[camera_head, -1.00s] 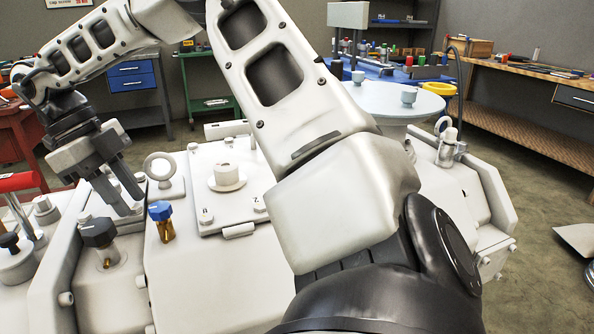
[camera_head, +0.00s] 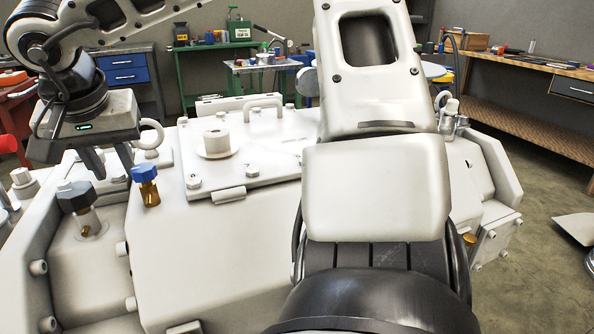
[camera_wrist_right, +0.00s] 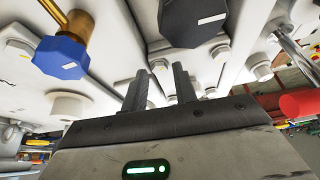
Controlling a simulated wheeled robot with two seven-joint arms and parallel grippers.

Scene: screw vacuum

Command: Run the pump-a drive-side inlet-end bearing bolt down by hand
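The white pump housing (camera_head: 240,250) fills the middle of the head view. A blue-capped brass fitting (camera_head: 145,185) and a black knob (camera_head: 76,197) stand upright on its left part. Both also show in the right wrist view, blue cap (camera_wrist_right: 61,57) and black knob (camera_wrist_right: 194,20). Hex bolt heads sit on the housing, such as one bolt (camera_wrist_right: 221,51); I cannot tell which is the named bearing bolt. My right gripper (camera_head: 111,172) hangs above and behind these two fittings. Its fingers (camera_wrist_right: 160,88) are apart with nothing between them. My left gripper is out of view.
A lifting eye (camera_head: 150,136) stands close behind my right gripper. A flat cover with a round boss (camera_head: 217,140) lies to its right. A red-ended handle (camera_wrist_right: 302,103) shows at the right in the wrist view. Benches stand behind, away from the pump.

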